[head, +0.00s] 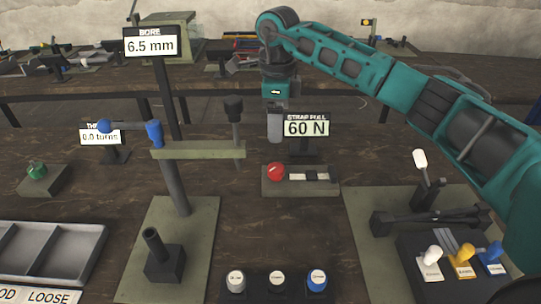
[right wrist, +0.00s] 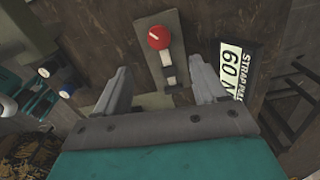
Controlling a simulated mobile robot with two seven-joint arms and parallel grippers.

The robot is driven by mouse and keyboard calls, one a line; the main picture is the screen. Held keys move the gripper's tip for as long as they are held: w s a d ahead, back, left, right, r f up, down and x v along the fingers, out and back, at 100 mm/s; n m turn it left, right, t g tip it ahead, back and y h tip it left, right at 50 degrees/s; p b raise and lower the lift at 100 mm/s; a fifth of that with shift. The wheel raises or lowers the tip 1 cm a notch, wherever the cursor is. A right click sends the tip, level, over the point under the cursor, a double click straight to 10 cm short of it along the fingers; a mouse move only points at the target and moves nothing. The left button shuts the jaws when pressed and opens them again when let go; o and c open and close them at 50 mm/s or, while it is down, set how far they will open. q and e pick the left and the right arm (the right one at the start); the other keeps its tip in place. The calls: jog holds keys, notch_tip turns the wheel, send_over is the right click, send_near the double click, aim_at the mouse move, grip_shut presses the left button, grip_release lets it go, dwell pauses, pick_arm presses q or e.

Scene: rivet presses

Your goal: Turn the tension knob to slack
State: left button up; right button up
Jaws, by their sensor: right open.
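The tension knob (head: 275,172) is a round red knob at the left end of a grey-green base plate (head: 328,189). A white strip with a dark block lies beside it. It also shows in the right wrist view (right wrist: 158,37), with a pale pointer line on its top. The sign (head: 306,128) behind it reads 60 N. My right gripper (head: 275,138) hangs pointing down above and behind the knob, apart from it. In the right wrist view its two fingers (right wrist: 161,66) stand wide apart and empty, with the knob beyond the tips. My left gripper is not in view.
A press with a post and green arm (head: 198,150) stands left of the knob. In front is a dark rack (head: 258,295) with several round-topped pieces. A lever fixture (head: 425,215) is at right; a grey tray (head: 45,232) is at left.

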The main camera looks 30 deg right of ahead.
aim_at(276, 167)
notch_tip(276, 167, down, 11)
jog(key=shift+s+r, duration=0.1)
jog(key=shift+s, duration=0.05)
jog(key=shift+f, duration=0.75)
jog(key=shift+c, duration=0.2)
jog(key=c, duration=1)
